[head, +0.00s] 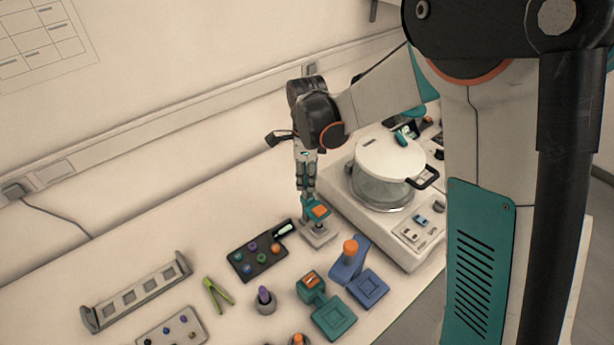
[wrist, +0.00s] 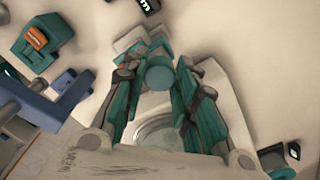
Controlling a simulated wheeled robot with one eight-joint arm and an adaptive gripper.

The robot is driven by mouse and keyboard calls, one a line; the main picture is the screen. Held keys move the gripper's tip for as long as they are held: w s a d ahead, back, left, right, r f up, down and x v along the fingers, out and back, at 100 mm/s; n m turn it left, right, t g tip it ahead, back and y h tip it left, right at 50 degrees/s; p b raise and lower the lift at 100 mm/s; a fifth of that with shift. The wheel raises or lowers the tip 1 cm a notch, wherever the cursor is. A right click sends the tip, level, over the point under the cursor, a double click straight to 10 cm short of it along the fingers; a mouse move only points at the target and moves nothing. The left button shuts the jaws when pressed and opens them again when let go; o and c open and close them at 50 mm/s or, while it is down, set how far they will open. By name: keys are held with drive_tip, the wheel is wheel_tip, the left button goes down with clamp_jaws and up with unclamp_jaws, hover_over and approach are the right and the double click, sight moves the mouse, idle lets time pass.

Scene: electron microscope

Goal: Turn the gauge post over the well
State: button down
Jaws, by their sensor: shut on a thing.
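The gauge post is teal with an orange face (head: 319,211) and stands on a pale grey base (head: 318,236) beside the large instrument. My gripper (head: 307,196) points down and is shut on the post's upper part. In the wrist view, the round teal top of the post (wrist: 159,73) shows between the two fingers of my gripper (wrist: 160,85). Part of the pale base (wrist: 130,40) shows behind it. The fingers hide part of the post. I cannot clearly make out the well.
A pale instrument with a lidded glass chamber (head: 385,183) stands close on the right. A blue stand with an orange knob (head: 349,262), a teal stand (head: 332,317) and a dark tray (head: 258,266) are in front. A grey rack (head: 137,290) lies left. The rear left bench is clear.

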idle(0.3)
drive_tip(key=c, duration=1.2)
unclamp_jaws()
drive_tip(key=shift+c, duration=0.2)
wheel_tip(320, 180, up, 12)
